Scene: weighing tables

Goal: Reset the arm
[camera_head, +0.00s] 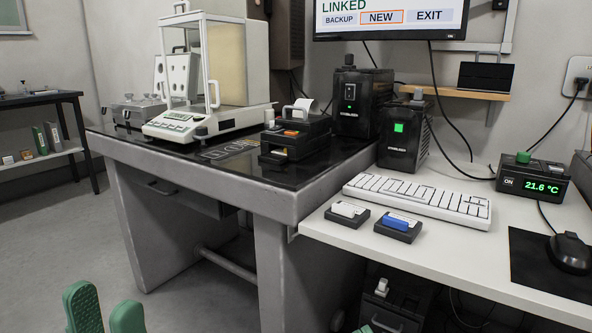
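My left gripper (106,315) shows at the bottom left edge as two green ribbed fingertips. A gap lies between them and nothing is held there. It is over the floor, in front of and apart from the weighing table (190,172). The rest of my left arm is out of the picture.
The weighing table bears a glass-sided balance (178,123) and a black printer (295,136). The white desk (440,245) at right holds a keyboard (420,200), two small black trays, a temperature display (535,182) and a mouse (569,252). Floor at left is clear.

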